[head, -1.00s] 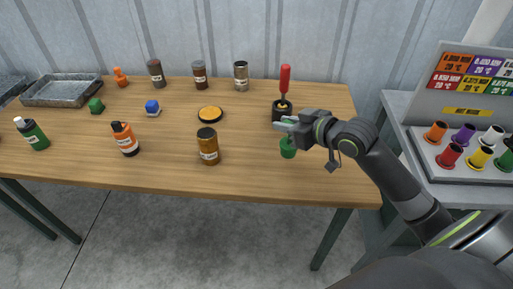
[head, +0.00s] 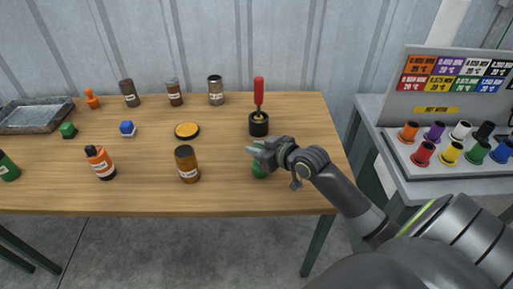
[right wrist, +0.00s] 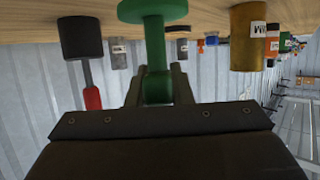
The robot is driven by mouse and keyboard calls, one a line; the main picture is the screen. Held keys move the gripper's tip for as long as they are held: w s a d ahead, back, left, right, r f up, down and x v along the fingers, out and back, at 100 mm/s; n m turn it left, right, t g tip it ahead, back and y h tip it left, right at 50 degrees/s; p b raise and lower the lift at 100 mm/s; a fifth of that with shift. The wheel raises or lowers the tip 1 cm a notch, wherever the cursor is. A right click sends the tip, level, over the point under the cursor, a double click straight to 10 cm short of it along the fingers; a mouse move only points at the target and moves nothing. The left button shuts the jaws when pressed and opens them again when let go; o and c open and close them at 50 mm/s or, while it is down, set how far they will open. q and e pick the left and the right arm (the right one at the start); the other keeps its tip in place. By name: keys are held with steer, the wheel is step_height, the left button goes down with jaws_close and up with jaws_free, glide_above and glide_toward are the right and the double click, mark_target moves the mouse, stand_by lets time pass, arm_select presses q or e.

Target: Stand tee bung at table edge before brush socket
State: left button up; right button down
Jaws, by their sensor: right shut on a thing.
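The green tee bung (head: 259,170) is in my right gripper (head: 257,151), near the table's front edge and in front of the brush socket. In the right wrist view the tee bung (right wrist: 154,40) shows a wide disc and a stem, with its narrow end between the shut fingers (right wrist: 158,82). The disc is at or very close to the tabletop; I cannot tell if it touches. The brush socket (head: 259,125) is a black cup behind it, holding a red-handled brush (head: 259,92) upright. My left gripper is out of view.
An amber jar (head: 187,165) stands left of my gripper, with an orange-lidded tin (head: 187,130) behind it. An orange bottle (head: 100,163) stands further left. Jars line the back. The tabletop (head: 300,120) right of the socket is clear. A grey stand with coloured plugs (head: 450,154) is at right.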

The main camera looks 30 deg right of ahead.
steer(key=shift+f, duration=0.1)
steer(key=c, duration=1.3)
jaws_free()
steer(key=shift+r, duration=0.2)
steer(key=shift+s+d, duration=0.1)
steer(key=shift+s, duration=0.25)
steer(key=p+v, duration=0.1)
steer(key=v, duration=1)
steer(key=shift+s, duration=0.2)
